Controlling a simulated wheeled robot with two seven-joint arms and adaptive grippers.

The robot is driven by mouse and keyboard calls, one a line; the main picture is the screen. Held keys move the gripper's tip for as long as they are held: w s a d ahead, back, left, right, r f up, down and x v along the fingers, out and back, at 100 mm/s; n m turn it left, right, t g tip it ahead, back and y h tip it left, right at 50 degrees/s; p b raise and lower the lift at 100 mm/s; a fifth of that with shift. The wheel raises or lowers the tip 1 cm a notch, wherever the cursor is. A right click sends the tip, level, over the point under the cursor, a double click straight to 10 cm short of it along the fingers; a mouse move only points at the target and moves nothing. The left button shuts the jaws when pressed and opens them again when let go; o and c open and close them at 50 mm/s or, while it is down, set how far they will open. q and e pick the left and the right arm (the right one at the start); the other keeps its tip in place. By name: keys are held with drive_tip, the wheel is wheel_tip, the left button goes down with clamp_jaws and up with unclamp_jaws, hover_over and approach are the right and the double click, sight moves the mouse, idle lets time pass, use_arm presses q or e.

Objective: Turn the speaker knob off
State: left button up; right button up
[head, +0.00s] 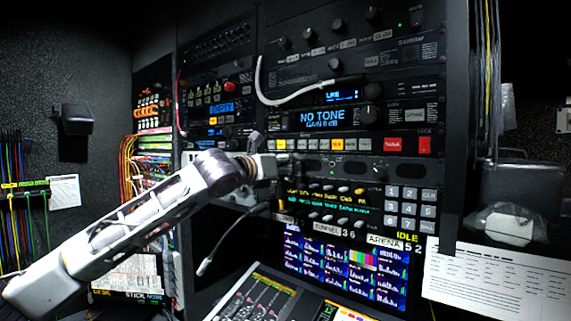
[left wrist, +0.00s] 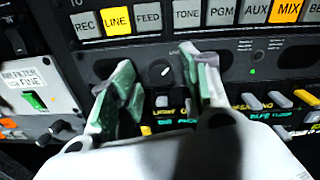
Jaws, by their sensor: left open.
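A small black round knob (left wrist: 161,71) with a white pointer mark sits on the dark panel strip between two dark oval grilles in the left wrist view. The pointer tilts up and to the right. My left gripper (left wrist: 163,66) is open, with one green-padded finger on each side of the knob. I cannot tell whether the pads touch it. In the head view my left gripper (head: 284,167) is at the rack front, and I cannot make out the knob there. My right gripper is not in view.
Toggle switches (left wrist: 262,101) line the panel below. A white cable (head: 290,99) loops across the upper rack. A monitor (head: 340,262) sits below.

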use_arm(q)
drive_tip(key=shift+w+d, duration=0.25)
drive_tip(key=shift+w, duration=0.1)
clamp_jaws()
drive_tip(key=shift+n, duration=0.7)
unclamp_jaws()
drive_tip(key=v, duration=1.2)
idle(0.7)
